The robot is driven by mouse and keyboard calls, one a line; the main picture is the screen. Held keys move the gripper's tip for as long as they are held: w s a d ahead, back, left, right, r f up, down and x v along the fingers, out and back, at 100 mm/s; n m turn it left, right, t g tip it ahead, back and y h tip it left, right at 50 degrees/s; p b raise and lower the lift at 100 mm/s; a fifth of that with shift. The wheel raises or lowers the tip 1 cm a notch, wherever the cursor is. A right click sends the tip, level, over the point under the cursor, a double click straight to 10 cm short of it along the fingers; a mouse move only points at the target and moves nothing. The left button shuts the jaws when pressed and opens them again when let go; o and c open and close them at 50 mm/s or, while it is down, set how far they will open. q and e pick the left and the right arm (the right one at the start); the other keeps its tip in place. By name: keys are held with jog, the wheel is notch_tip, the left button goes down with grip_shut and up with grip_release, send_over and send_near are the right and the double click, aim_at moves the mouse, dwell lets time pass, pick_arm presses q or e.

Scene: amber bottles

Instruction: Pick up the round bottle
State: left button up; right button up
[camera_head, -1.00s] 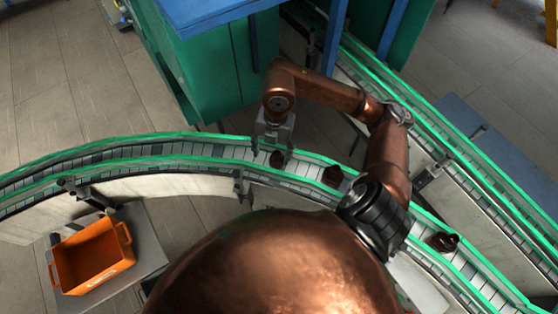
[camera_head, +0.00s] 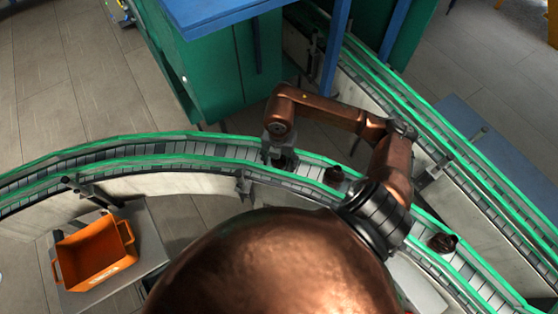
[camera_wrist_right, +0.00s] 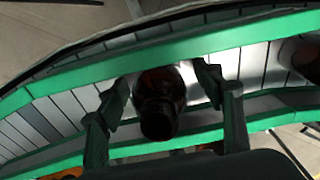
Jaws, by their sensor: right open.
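A dark amber bottle (camera_wrist_right: 160,100) stands on the conveyor between the two fingers of my right gripper (camera_wrist_right: 165,95), as the right wrist view shows. The fingers are open, with a gap on each side of the bottle. In the head view my right gripper (camera_head: 279,158) reaches down over the conveyor and mostly hides this bottle. A second amber bottle (camera_head: 334,175) stands just to its right; its edge shows in the right wrist view (camera_wrist_right: 300,58). A third one (camera_head: 442,242) stands farther right. I cannot tell their exact shapes. My left gripper is not in view.
The curved conveyor (camera_head: 200,149) has green side rails close to the gripper. An orange crate (camera_head: 92,254) stands on a grey stand at lower left. A green cabinet with a blue top (camera_head: 225,70) stands behind the belt.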

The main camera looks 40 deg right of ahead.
jog(key=shift+c, duration=0.5)
jog(key=c, duration=1.2)
